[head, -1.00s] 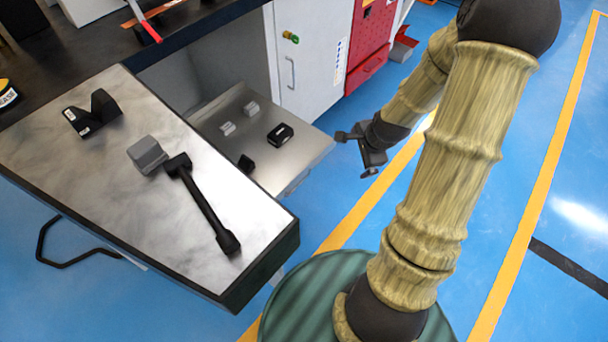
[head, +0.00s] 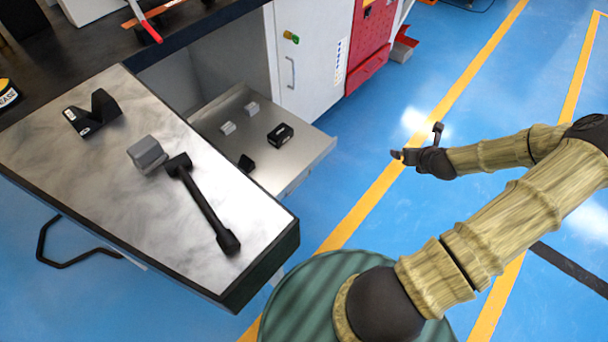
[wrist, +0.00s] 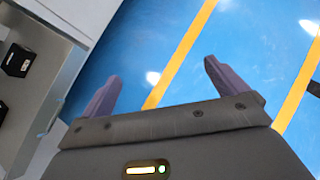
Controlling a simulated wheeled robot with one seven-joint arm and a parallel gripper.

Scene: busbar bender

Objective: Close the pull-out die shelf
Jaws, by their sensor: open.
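The pull-out die shelf (head: 308,158) is a shallow grey metal tray, pulled out of the cabinet below the worktop. It carries several small die blocks, among them a black one (head: 280,134). Its left part is hidden behind the steel-topped table. My gripper (head: 418,143) is open and empty, over the floor to the right of the shelf and apart from it. In the wrist view the two fingers (wrist: 160,86) are spread over blue floor, and the shelf's edge (wrist: 62,75) with a black block shows at the left.
A steel-topped table (head: 60,160) with a black lever tool (head: 207,205) juts out in front of the shelf's left side. A white cabinet door (head: 305,60) stands behind the shelf. The blue floor to the right is clear.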

